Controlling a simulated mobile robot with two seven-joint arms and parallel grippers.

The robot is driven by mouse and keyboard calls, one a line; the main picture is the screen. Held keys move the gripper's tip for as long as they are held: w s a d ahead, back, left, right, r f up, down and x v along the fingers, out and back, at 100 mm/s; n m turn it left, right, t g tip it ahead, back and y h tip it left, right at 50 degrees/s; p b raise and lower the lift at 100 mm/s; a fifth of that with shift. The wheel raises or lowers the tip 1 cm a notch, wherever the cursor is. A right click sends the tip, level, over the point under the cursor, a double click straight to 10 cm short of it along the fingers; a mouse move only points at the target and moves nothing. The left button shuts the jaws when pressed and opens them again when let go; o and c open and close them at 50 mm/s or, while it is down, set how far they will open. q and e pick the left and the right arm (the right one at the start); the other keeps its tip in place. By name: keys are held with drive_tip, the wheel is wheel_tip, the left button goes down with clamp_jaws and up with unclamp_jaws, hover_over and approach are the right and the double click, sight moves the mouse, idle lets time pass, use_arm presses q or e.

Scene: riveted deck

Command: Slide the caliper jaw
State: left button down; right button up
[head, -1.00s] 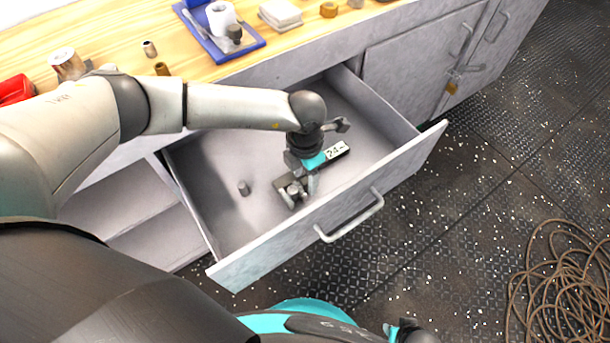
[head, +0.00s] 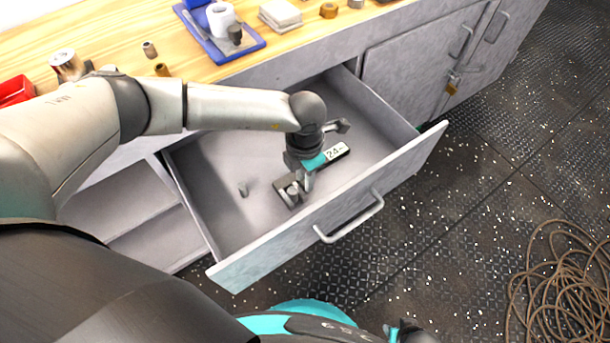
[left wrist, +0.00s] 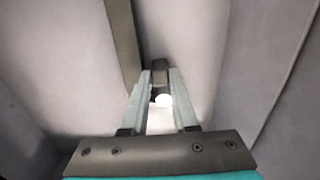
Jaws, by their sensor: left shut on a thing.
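The caliper (head: 337,153) lies on the floor of the open drawer (head: 215,165). It has a dark body, a pale display with digits and a dark jaw end nearer the drawer front. My left gripper (head: 298,188) reaches down over it and is shut on the caliper's jaw, at the end away from the display. In the left wrist view, the fingers (left wrist: 160,82) close around a small dark block, and a bright round spot shows between them. The gripper hides part of the caliper's middle. My right gripper is not in view.
The wooden bench top (head: 120,45) holds a blue tray (head: 235,50) and small parts. Coiled cable (head: 562,285) lies on the deck.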

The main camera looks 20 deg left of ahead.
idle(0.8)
use_arm(q)
drive_tip(key=shift+w+d, duration=0.15)
drive_tip(key=shift+w, duration=0.05)
drive_tip(key=shift+w+d+b, duration=0.2)
drive_tip(key=shift+w+b, duration=0.1)
drive_tip(key=shift+w+d, duration=0.3)
drive_tip(key=shift+w, duration=0.05)
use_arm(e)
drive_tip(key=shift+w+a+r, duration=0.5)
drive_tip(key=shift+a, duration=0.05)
use_arm(q)
drive_tip(key=c, duration=0.7)
unclamp_jaws()
drive_tip(key=shift+r, duration=0.1)
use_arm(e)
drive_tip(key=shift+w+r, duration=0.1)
